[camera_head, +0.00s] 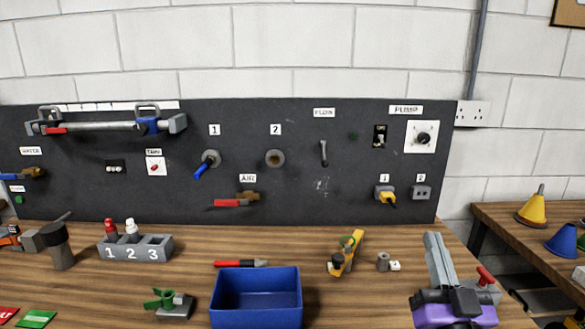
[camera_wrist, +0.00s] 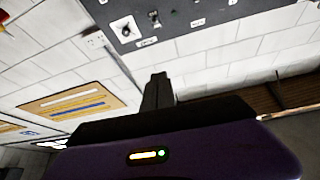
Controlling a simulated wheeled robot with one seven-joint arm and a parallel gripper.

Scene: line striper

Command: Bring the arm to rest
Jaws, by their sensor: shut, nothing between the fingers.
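My gripper (camera_head: 462,297) shows at the lower right of the head view, with its purple hand and dark fingers over the right end of the bench. In the wrist view, the two dark fingers (camera_wrist: 158,90) are together and stick up past the purple hand. The gripper is shut and holds nothing. In the wrist view, the fingertips are seen against the white block wall. Most of my arm is out of view.
The wooden bench (camera_head: 200,292) bears a blue bin (camera_head: 255,312), a numbered grey holder (camera_head: 150,250), a yellow tool (camera_head: 346,252) and a grey piece with a red handle (camera_head: 486,276). A dark panel (camera_head: 290,130) stands behind. A side table (camera_head: 510,230) holds cones.

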